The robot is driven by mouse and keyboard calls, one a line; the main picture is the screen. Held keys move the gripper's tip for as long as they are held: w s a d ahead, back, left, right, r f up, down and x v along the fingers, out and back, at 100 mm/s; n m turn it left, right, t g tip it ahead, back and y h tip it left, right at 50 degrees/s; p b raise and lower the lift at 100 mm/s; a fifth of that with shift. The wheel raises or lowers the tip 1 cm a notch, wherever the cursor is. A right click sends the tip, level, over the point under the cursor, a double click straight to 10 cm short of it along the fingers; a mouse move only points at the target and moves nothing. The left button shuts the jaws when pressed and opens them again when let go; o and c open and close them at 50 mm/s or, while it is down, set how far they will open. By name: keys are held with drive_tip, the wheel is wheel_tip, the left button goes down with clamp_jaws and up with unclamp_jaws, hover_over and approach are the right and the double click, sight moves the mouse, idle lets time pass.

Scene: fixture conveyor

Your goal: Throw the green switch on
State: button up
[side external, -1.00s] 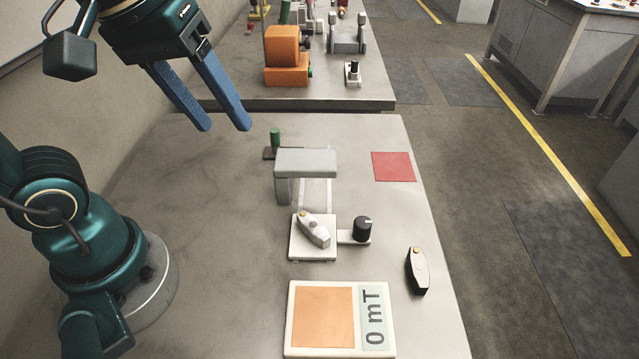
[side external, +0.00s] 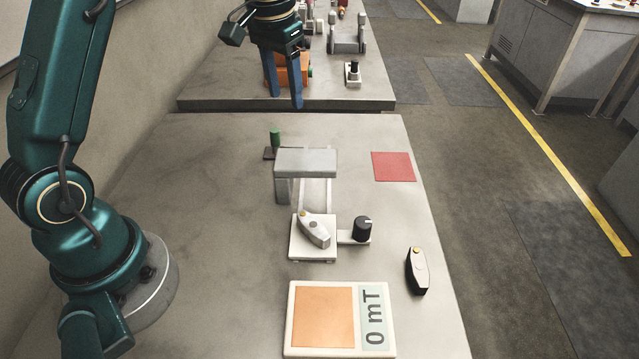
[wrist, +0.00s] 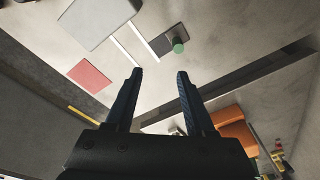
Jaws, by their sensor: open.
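The green switch (side external: 275,138) is a small green upright post on a dark flat base, at the back left of the grey block in the side external view. It also shows in the wrist view (wrist: 178,45), above and beyond my fingertips, on its dark plate. My gripper (side external: 284,102) has two blue fingers pointing down, apart and empty. In the side external view it hangs above the far edge of the near table, behind the switch. In the wrist view its fingers (wrist: 160,72) are apart with bare table between them.
A grey block on legs (side external: 306,163) stands close beside the switch. Nearer are a white unit with a lever (side external: 312,232), a black knob (side external: 362,229) and a meter (side external: 340,318) reading 0 mT. A red square (side external: 393,167) lies right. An orange block (side external: 300,70) stands on the far table.

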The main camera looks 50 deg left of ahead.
sight(274, 129)
drive_tip(key=shift+n+g, duration=0.5)
drive_tip(key=shift+g, duration=0.3)
drive_tip(key=a+f, duration=0.1)
drive_tip(key=f, duration=0.1)
drive_tip(key=a+f, duration=0.1)
drive_tip(key=f, duration=0.1)
drive_tip(key=a+f, duration=0.1)
drive_tip(key=f, duration=0.1)
drive_tip(key=shift+s+a+f, duration=0.2)
drive_tip(key=shift+f, duration=0.2)
drive_tip(key=shift+a+f, duration=0.15)
drive_tip(key=shift+f, duration=2.3)
clamp_jaws()
